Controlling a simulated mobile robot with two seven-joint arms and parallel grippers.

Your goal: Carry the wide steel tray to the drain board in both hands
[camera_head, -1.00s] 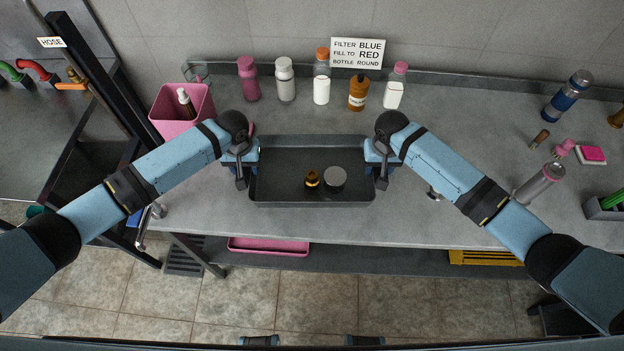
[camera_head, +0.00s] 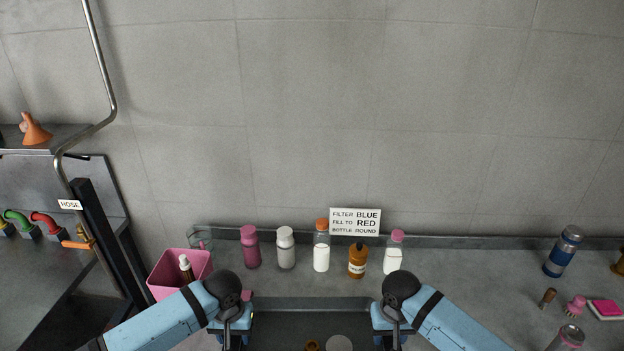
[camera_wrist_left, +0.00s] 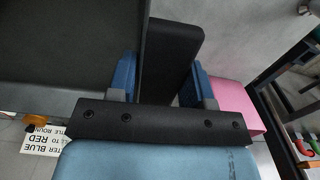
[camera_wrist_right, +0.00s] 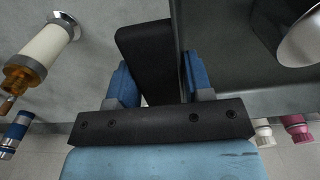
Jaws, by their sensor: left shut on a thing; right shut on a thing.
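The wide steel tray (camera_head: 312,304) is a dark grey rectangle at the bottom of the head view, its near part cut off. An amber-brown item (camera_head: 312,345) and a round grey item (camera_head: 339,343) are inside it. My left gripper (camera_head: 235,336) is at the tray's left end and my right gripper (camera_head: 390,336) at its right end. In the left wrist view, the jaws are shut around a black grip (camera_wrist_left: 172,62) at the tray's side; the right wrist view shows the same with another black grip (camera_wrist_right: 148,62). I cannot make out the drain board.
Several bottles, including an amber one (camera_head: 357,262), line the wall behind the tray. A pink bin (camera_head: 180,274) stands left, near my left arm. A black post (camera_head: 108,240) and coloured taps (camera_head: 45,225) are further left. A blue bottle (camera_head: 562,252) stands right.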

